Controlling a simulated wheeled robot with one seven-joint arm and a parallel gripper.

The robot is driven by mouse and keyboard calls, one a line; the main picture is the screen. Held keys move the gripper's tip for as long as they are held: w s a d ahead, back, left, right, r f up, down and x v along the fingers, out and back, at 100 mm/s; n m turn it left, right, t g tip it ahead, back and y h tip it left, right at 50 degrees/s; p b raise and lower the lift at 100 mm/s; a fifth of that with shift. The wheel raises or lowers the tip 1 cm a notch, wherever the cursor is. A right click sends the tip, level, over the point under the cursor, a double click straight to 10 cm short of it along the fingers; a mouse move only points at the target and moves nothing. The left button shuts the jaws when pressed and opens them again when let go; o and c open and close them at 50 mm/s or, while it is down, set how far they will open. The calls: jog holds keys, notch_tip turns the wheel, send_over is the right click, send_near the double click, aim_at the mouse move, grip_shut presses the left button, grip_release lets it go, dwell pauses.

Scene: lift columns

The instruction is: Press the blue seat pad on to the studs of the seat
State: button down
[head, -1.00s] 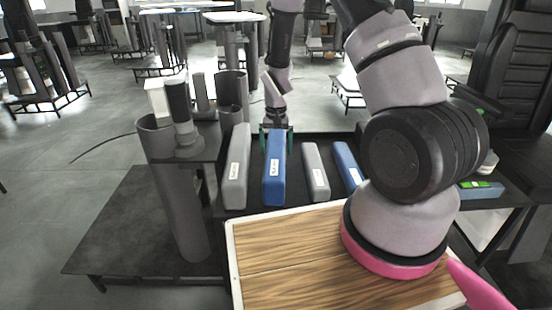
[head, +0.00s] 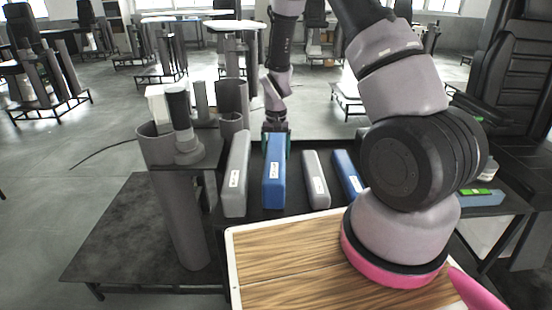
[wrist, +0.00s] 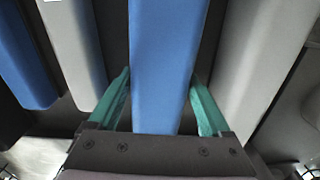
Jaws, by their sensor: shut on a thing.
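My gripper (head: 276,143) has its green fingers on both sides of the far end of a long blue pad (head: 274,180). The pad has a white label. In the wrist view the blue pad (wrist: 164,70) runs between the fingers of my gripper (wrist: 160,80), whose tips meet its sides. A second blue pad (head: 347,172) lies further right, partly behind my arm. I cannot make out studs; a black padded chair (head: 510,70) stands at the right edge.
A grey pad lies on each side of the held one, the left (head: 235,180) and the right (head: 316,182), with narrow gaps. Grey upright columns (head: 180,210) stand on the left. A wood-topped board (head: 290,260) is in front. Open floor (head: 60,200) lies at far left.

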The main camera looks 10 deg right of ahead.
notch_tip(320, 180, up, 14)
jog(key=shift+r, duration=0.2)
dwell(0.6)
jog(key=shift+s, duration=0.1)
